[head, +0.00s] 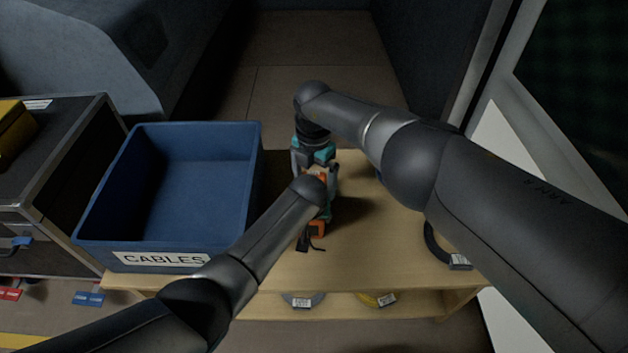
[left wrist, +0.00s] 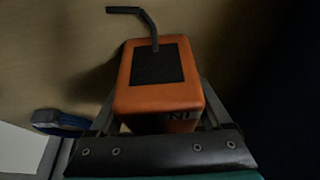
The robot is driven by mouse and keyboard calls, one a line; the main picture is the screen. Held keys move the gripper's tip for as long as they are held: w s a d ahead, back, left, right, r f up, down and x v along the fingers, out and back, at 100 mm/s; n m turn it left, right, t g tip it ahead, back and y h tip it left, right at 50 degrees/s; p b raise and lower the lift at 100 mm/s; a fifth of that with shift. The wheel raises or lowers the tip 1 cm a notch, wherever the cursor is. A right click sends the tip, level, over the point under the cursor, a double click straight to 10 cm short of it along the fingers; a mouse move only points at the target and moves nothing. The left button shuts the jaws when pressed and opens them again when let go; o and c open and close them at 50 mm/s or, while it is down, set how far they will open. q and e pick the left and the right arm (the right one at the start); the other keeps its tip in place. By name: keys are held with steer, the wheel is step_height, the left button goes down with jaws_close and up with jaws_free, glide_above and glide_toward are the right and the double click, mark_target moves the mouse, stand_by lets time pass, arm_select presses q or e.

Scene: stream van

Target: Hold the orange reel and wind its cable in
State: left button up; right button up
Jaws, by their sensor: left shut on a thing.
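The orange reel (head: 317,229) is over the wooden bench, mostly hidden by my left gripper in the head view. In the left wrist view, the reel (left wrist: 188,98) is a boxy orange case with a dark square panel.
A blue bin (head: 165,259) labelled CABLES stands open and empty left of the reel. A black coil (head: 437,246) with a tag lies on the bench (head: 400,270) at right. Grey (head: 303,299) and yellow (head: 378,299) coils sit on the lower shelf. A black case (head: 60,220) is far left.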

steer(key=shift+f, duration=0.2)
steer(key=c, duration=1)
